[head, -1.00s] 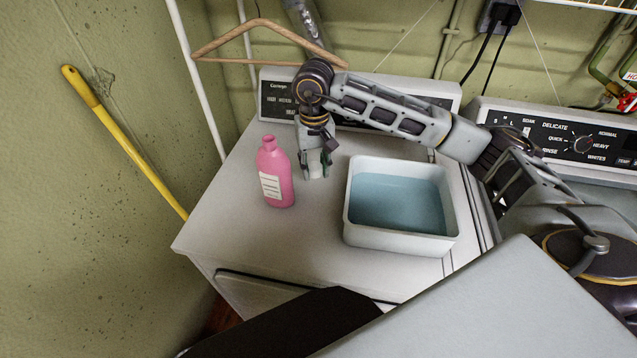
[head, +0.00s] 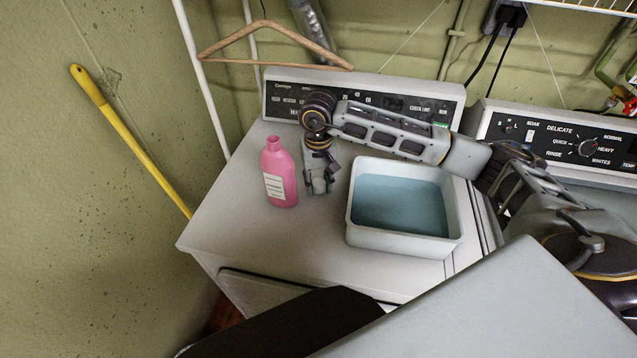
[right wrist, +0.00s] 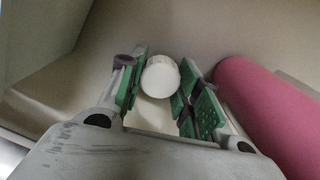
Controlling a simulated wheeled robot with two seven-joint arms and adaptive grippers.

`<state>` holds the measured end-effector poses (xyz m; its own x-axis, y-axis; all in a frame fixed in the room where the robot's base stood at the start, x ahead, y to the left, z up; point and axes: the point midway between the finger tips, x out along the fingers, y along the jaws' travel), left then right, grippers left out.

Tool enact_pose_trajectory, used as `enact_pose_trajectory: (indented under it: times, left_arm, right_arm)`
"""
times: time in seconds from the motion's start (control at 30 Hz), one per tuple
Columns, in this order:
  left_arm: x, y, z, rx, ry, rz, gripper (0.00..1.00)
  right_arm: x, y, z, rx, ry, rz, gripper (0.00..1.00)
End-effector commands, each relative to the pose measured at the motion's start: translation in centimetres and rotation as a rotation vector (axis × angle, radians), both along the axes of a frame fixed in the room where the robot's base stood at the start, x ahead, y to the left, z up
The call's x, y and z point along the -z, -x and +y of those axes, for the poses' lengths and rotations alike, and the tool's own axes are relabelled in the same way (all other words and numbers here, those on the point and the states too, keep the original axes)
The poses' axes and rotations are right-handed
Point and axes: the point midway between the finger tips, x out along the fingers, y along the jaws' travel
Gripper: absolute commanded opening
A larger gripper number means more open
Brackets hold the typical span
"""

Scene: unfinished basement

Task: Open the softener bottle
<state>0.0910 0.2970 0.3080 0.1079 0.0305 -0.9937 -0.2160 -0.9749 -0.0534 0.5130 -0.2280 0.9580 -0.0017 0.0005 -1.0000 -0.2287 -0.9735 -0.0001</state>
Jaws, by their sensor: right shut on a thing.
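The pink softener bottle (head: 278,175) stands upright on the white machine top, with a white label and a bare neck with no cap on it. My right gripper (head: 319,186) is just right of the bottle, pointing down close to the machine top. It is shut on a white round cap (right wrist: 160,77), which sits between the green finger pads in the right wrist view. The bottle's pink side (right wrist: 270,110) shows there to the right of the fingers, apart from them. Whether the cap touches the surface I cannot tell. My left gripper is not in view.
A white tub (head: 400,240) of bluish water stands right of my right gripper. The machine's control panel (head: 360,100) rises behind, with a wooden hanger (head: 275,40) above it. The machine top (head: 235,225) is clear in front of the bottle. A yellow pole (head: 130,140) leans at left.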

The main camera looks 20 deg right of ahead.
Motion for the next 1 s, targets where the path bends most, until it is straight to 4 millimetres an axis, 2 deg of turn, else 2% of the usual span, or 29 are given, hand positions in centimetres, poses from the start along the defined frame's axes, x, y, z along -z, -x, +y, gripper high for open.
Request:
enact_pose_trajectory:
  times: [0.13, 0.63, 0.67, 0.7, 0.83, 1.0]
  left_arm:
    - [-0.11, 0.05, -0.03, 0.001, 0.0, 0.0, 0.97]
    - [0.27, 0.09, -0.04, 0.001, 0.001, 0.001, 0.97]
    - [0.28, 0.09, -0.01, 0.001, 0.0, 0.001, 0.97]
    - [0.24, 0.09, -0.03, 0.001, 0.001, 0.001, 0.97]
    - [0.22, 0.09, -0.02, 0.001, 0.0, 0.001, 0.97]
    - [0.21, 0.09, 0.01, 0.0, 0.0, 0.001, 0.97]
  right_arm:
    - [0.77, -0.02, 0.0, 0.0, 0.0, -0.001, 0.05]
    - [1.08, -0.02, -0.01, 0.0, 0.0, -0.001, 0.05]
    - [1.08, -0.02, -0.01, 0.0, 0.0, -0.001, 0.34]
    - [1.04, -0.02, -0.01, 0.0, 0.0, -0.001, 0.4]
    - [1.01, -0.02, -0.01, 0.0, 0.0, -0.001, 0.55]
    - [1.01, -0.02, -0.03, 0.0, 0.0, -0.001, 0.55]
